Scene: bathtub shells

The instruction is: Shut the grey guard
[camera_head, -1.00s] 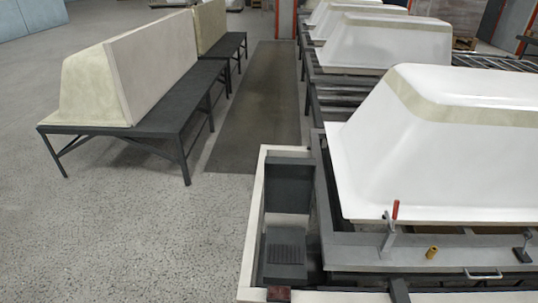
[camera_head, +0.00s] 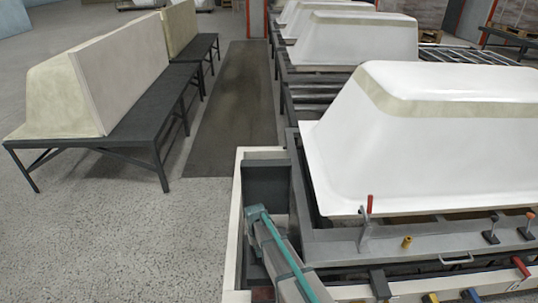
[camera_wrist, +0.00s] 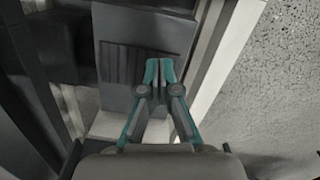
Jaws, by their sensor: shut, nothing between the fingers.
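The grey guard appears to be the dark grey panel (camera_head: 266,182) standing upright at the far end of the pale-framed recess, left of the nearest tub in the head view. A ribbed grey plate (camera_wrist: 122,66) lies below it in the wrist view; in the head view my arm covers that plate. My gripper (camera_wrist: 160,72) has teal-edged fingers, shut and empty, with the tips over the ribbed plate in the wrist view. It also shows in the head view (camera_head: 258,212), in front of the panel's lower part. I cannot tell whether it touches.
A white tub shell (camera_head: 400,140) rests on the frame to the right. A red-handled clamp (camera_head: 367,220) stands at the frame's near left corner. A dark bench (camera_head: 150,125) with shells is at left. Grey floor (camera_head: 120,240) is clear left of the recess.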

